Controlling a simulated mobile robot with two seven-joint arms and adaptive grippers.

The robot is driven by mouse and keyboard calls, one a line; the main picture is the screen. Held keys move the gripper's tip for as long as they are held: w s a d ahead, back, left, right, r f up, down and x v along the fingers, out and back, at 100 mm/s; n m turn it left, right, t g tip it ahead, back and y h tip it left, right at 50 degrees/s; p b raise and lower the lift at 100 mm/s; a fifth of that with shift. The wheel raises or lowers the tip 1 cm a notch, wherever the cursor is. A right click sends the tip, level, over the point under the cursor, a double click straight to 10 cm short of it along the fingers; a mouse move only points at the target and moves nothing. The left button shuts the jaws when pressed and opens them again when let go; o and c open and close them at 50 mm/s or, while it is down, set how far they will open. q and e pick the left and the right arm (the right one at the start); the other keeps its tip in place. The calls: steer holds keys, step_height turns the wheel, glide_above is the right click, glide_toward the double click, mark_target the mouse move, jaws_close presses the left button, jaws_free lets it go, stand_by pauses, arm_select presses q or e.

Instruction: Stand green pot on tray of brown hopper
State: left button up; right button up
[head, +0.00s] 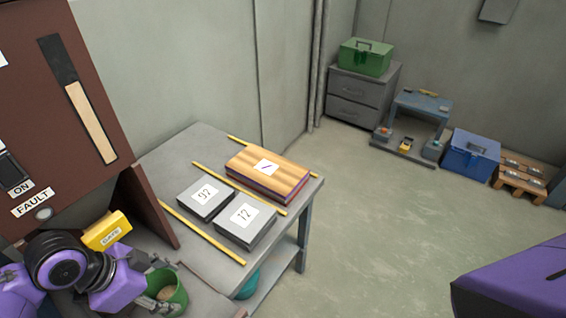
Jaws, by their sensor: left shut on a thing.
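The brown hopper (75,130) stands at the left, with an upright gauge strip and labels reading ON and FAULT. A brown side panel (150,205) juts from its lower part. My right gripper is out of view.
A yellow labelled block (106,231) is beside my left arm. The grey table (225,275) holds two numbered grey blocks (206,200), a wooden slab (268,170) and yellow strips. A teal vessel (248,286) is below. Boxes and a cabinet (358,97) stand farther back; the floor between is clear.

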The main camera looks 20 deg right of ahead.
mark_target(168, 297)
arm_select(q)
steer(key=shift+f, duration=1.5)
steer(key=shift+f, duration=0.1)
steer(key=o, duration=1.3)
steer(key=shift+o, duration=0.2)
steer(key=v, duration=1.2)
steer(key=shift+p, duration=0.45)
